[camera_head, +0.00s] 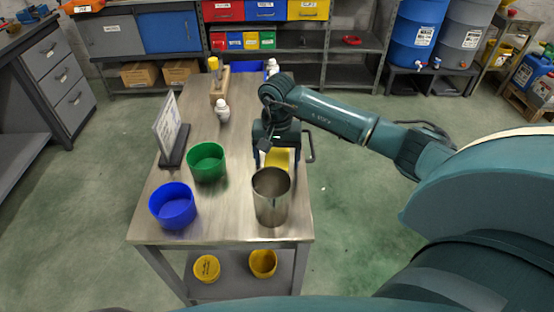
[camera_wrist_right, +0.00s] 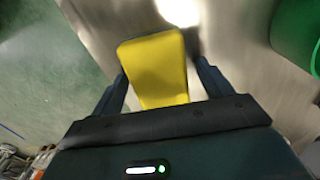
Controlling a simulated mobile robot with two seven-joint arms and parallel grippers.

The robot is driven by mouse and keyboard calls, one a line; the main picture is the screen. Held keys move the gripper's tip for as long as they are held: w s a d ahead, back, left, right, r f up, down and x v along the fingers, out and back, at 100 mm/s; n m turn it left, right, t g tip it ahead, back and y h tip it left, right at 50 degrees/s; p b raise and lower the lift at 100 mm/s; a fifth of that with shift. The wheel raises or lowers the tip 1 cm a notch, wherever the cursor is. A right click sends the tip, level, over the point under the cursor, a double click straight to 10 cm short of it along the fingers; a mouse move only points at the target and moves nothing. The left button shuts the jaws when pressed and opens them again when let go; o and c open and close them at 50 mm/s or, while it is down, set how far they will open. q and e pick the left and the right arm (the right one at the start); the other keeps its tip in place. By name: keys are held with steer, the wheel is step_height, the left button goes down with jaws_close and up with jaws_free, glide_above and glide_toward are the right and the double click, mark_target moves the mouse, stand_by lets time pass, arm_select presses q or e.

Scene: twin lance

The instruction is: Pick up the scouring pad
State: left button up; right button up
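The scouring pad looks like a yellow block. In the right wrist view the yellow pad (camera_wrist_right: 158,68) lies between the two fingers of my right gripper (camera_wrist_right: 161,72), its far end reaching past the fingertips. The fingers are spread wide, with a narrow gap on the right side; contact on the left is unclear. In the head view the pad (camera_head: 279,157) shows under my right gripper (camera_head: 276,148), behind a metal cup, and is partly hidden by both. My left gripper is not in view.
The metal cup (camera_head: 271,197) stands close in front of the pad. A green bin (camera_head: 207,163), a blue bin (camera_head: 172,206), a sign stand (camera_head: 170,133) and a white bottle (camera_head: 223,111) are on the table to the left. Yellow containers (camera_head: 207,268) sit on the lower shelf.

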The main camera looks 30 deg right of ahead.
mark_target(277, 155)
steer(key=c, duration=1)
step_height(277, 155, up, 10)
steer(key=shift+r+b, duration=0.1)
steer(key=shift+b, duration=0.6)
